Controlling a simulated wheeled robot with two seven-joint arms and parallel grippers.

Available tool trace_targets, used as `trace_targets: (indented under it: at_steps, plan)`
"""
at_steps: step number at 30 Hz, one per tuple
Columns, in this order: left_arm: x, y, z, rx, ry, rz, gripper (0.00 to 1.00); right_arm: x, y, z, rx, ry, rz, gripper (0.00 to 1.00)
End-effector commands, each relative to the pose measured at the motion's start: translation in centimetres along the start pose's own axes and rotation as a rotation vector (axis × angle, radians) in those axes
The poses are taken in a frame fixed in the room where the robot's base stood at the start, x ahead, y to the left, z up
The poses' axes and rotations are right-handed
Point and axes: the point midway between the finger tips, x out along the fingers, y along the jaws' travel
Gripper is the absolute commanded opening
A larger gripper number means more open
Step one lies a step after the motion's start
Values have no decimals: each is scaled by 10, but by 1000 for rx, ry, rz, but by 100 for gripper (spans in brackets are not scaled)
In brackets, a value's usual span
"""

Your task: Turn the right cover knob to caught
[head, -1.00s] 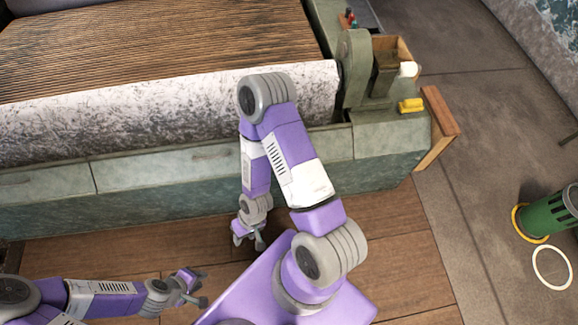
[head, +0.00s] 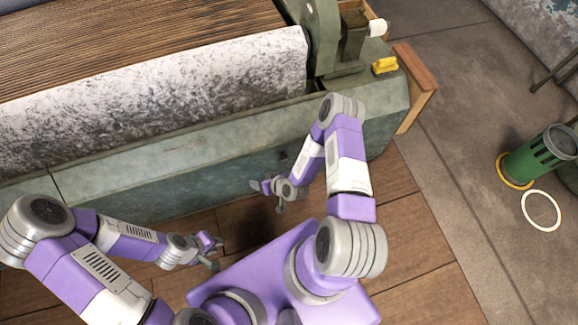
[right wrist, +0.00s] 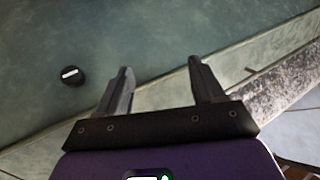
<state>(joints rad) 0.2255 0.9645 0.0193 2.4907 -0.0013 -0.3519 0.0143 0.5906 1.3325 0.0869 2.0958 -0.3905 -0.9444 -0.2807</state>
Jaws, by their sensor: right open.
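A round black knob (right wrist: 72,76) with a white bar mark sits on the green panel in the right wrist view. The bar lies nearly level in that picture, its right end slightly higher. A small dark spot (head: 283,155) on the machine's front panel in the head view may be this knob; it is too small to be sure. My right gripper (head: 264,198) is open and empty before the panel. In the right wrist view its fingers (right wrist: 158,88) are apart, with the knob left of them, untouched. My left gripper (head: 217,254) looks open and empty, low at the left.
The green machine front (head: 180,170) runs across the view below a speckled pale roll (head: 150,90). A yellow block (head: 385,66) and a wooden end board (head: 416,85) are at its right end.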

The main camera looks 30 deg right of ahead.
Motion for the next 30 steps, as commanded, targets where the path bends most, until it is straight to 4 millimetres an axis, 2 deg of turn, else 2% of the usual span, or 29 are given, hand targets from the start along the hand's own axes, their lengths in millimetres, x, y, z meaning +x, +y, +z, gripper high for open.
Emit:
trace_targets:
  at_steps: [1,3,6,9,12,16,30]
  plan:
    - [28,-11,-1,0,0,0,25,34,34,16,-20,131,31,68]
    - [46,-17,-2,0,0,0,25,53,67,17,-69,315,83,68]
    - [67,-25,-3,1,0,0,25,63,108,24,-128,538,181,68]
    - [81,-30,-4,1,0,0,25,61,135,33,-172,703,276,68]
    - [88,-33,-4,1,0,0,25,54,151,40,-203,804,346,68]
    - [92,-34,-4,1,0,1,25,50,159,41,-222,863,387,68]
    - [112,-41,-5,1,0,1,25,87,175,-9,-223,867,389,68]
